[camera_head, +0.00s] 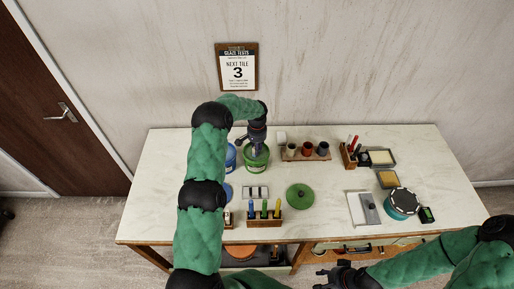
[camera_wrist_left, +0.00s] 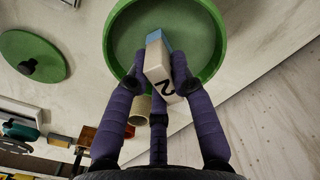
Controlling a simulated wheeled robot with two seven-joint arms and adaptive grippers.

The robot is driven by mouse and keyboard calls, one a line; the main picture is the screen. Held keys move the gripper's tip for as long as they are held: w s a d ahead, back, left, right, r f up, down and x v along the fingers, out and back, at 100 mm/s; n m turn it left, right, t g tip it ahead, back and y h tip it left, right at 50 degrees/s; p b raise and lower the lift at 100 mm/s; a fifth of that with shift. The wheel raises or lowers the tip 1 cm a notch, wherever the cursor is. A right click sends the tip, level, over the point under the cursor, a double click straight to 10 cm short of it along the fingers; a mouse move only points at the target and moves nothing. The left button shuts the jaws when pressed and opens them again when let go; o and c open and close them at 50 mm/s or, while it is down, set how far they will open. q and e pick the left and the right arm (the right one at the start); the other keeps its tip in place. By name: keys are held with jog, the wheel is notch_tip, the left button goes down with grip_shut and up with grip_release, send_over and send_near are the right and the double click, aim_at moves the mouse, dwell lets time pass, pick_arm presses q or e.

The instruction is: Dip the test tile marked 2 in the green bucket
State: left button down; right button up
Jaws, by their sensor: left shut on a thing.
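The test tile (camera_wrist_left: 158,72) is a pale block marked 2 with a light blue far end. My left gripper (camera_head: 256,146) is shut on it, with fingers on both sides in the left wrist view (camera_wrist_left: 157,80). The green bucket (camera_head: 257,163) stands on the table below my left gripper, and its round rim shows in the left wrist view (camera_wrist_left: 221,45). The tile's blue end overlaps the bucket's opening there; I cannot tell whether it touches the glaze. My right gripper (camera_head: 322,279) appears open and empty at the bottom, in front of the table.
A blue bucket (camera_head: 231,156) stands close left of the green one, partly behind my arm. A green lid (camera_head: 300,196), a rack of coloured tools (camera_head: 264,221) and a cup tray (camera_head: 306,154) are nearby.

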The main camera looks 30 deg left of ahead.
pick_arm(q)
jog(key=shift+r, duration=0.15)
jog(key=shift+r+p, duration=1)
jog(key=shift+r, duration=1.8)
jog(key=shift+r+p, duration=0.3)
jog(key=shift+r, duration=1.2)
